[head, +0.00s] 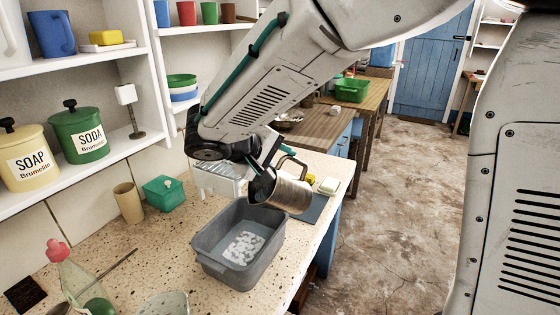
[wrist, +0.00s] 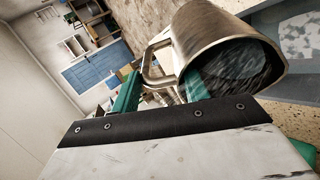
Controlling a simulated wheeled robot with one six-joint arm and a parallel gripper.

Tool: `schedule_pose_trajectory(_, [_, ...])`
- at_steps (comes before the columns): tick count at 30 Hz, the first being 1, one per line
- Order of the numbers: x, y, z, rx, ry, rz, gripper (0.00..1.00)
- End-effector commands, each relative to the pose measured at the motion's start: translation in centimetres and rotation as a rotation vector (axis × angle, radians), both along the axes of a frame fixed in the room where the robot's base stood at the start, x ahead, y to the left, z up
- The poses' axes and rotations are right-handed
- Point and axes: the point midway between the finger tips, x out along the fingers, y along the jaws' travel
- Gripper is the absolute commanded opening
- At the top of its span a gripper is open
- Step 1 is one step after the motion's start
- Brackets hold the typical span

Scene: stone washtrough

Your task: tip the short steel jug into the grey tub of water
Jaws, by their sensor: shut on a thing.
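The short steel jug (head: 289,194) is held by my gripper (head: 268,170) above the far right part of the grey tub (head: 207,259). The jug is tilted well over, with its mouth toward the left, over the tub. In the wrist view the jug (wrist: 199,38) fills the upper right, and dark liquid shows inside its mouth. My gripper is shut on the jug; its fingertips are mostly hidden in the head view. The grey tub stands on the speckled counter with water and a pale patch inside. Part of the tub's inside seems to show at the wrist view's upper right.
A green box (head: 164,194) and a tan cup (head: 129,203) stand left of the tub. A white dish rack (head: 218,180) is behind it. A bottle with a pink top (head: 82,285) stands front left. The counter's right edge is close to the tub.

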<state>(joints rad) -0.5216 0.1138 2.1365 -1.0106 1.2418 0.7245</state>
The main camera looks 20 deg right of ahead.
Motion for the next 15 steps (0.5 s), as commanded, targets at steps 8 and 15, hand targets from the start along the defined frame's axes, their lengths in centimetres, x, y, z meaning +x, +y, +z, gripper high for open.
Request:
schedule_pose_trajectory(8, [-0.2,1.2,-0.5,-0.097,-0.023,0.004,0.00])
schedule_pose_trajectory(15, [-0.5,1.9,-0.8,-0.173,-0.043,0.002,0.00])
